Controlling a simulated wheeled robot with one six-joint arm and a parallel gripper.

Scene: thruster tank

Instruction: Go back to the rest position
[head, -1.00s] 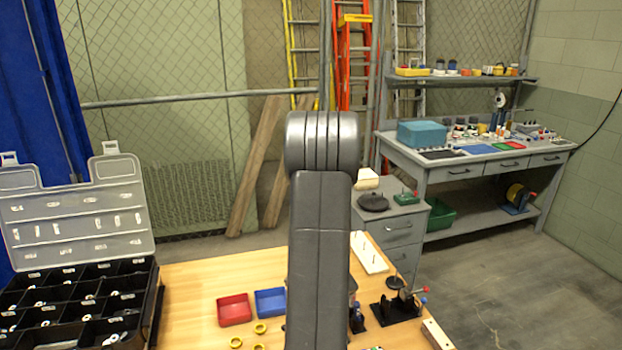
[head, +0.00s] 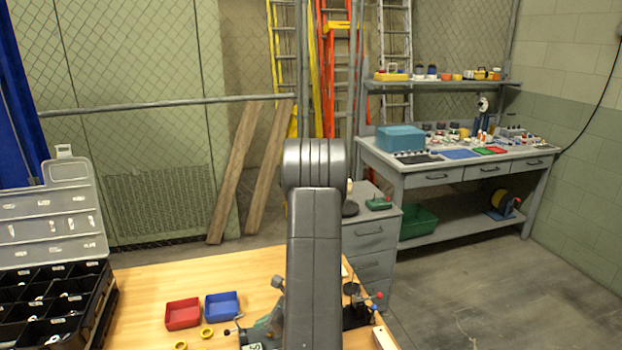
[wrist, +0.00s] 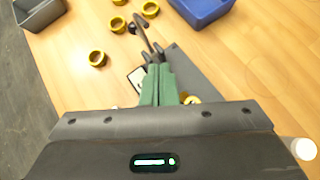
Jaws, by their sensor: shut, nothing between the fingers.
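My gripper (wrist: 158,70) shows in the wrist view as two green fingers side by side, closed against each other with nothing between them. It is above the wooden table, over or close to a grey fixture (wrist: 200,82) with a bent lever (wrist: 146,36). I cannot tell the height between them. In the head view my dark arm stands upright in the middle and hides part of the table. A grey-green piece with a dark-knobbed lever shows just left of the arm.
On the wooden table (head: 150,280) are a red tray (head: 183,313), a blue tray (head: 221,306), yellow rings (wrist: 97,58) and a black compartment case (head: 60,300). A grey drawer cabinet (head: 370,240) and workbench (head: 440,180) stand behind right. Floor at right is clear.

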